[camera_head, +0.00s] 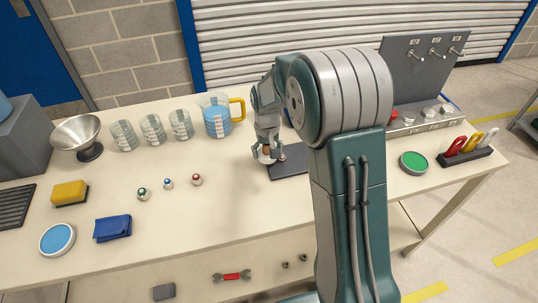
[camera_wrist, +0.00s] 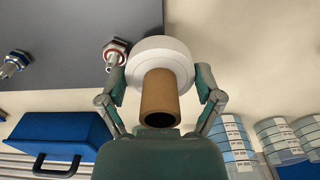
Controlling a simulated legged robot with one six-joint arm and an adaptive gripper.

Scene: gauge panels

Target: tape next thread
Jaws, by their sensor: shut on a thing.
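My gripper (camera_wrist: 160,82) is shut on a tape roll, a white disc (camera_wrist: 150,49) with a brown tube-like core (camera_wrist: 160,96). In the head view my gripper (camera_head: 267,147) holds the roll's white part (camera_head: 266,158) low at the left edge of the dark plate (camera_head: 289,167). In the wrist view, a metal threaded fitting with a red collar (camera_wrist: 117,51) is close beside the white disc; I cannot tell whether they touch. A second fitting with a blue collar (camera_wrist: 17,58) sits farther left on the plate (camera_wrist: 62,65). My arm hides the plate's right part in the head view.
Small green (camera_head: 143,194), blue (camera_head: 168,183) and red (camera_head: 197,179) capped pieces stand left on the table. Several beakers (camera_head: 152,128) and a blue-filled jug (camera_head: 217,119) stand behind. A blue case (camera_wrist: 62,138) shows in the wrist view.

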